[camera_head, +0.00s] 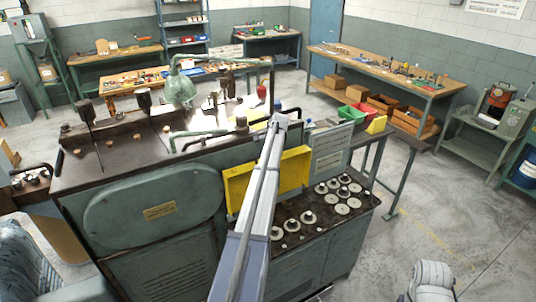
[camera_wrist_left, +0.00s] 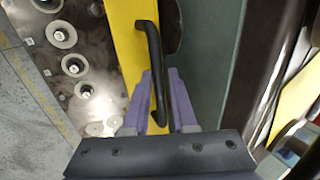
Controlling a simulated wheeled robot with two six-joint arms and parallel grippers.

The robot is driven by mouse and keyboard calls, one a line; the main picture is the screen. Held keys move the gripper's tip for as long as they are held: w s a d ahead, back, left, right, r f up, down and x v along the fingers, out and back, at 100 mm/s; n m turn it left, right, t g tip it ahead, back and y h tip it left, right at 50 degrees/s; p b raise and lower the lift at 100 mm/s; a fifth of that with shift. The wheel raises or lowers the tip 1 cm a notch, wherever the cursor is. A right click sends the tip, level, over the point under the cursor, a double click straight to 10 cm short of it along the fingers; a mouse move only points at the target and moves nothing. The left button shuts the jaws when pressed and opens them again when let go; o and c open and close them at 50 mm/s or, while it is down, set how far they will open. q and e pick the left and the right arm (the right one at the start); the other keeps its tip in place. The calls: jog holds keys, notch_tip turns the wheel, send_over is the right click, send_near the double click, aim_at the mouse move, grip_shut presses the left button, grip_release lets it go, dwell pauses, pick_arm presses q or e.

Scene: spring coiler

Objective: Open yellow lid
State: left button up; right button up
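The yellow lid (camera_head: 296,172) is on the front of the green machine in the head view, partly hidden behind my left arm. In the left wrist view the yellow lid (camera_wrist_left: 125,40) runs up the picture and has a black bar handle (camera_wrist_left: 154,55). My left gripper (camera_wrist_left: 159,75) has its two purple fingers on either side of the handle, close to it. I cannot tell whether they press on it. My arm hides the left gripper in the head view.
The green machine (camera_head: 150,215) fills the left and middle. A dark panel (camera_head: 290,245) with several round metal discs lies below the lid. A side table with a green bin (camera_head: 351,114) and a red bin stands right of the machine.

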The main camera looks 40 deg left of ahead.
pick_arm(q)
jog(key=shift+d+r+p, duration=0.15)
jog(key=shift+r+p, duration=0.2)
jog(key=shift+p, duration=0.05)
jog(key=p+v, duration=0.4)
jog(key=v, duration=0.1)
jog(key=shift+s+d+f, duration=0.1)
jog(key=shift+s+d, duration=0.15)
jog(key=shift+d, duration=0.1)
jog(key=s+d, duration=0.4)
jog(key=d, duration=0.6)
jog(key=shift+f, duration=0.25)
jog(key=shift+d, duration=0.1)
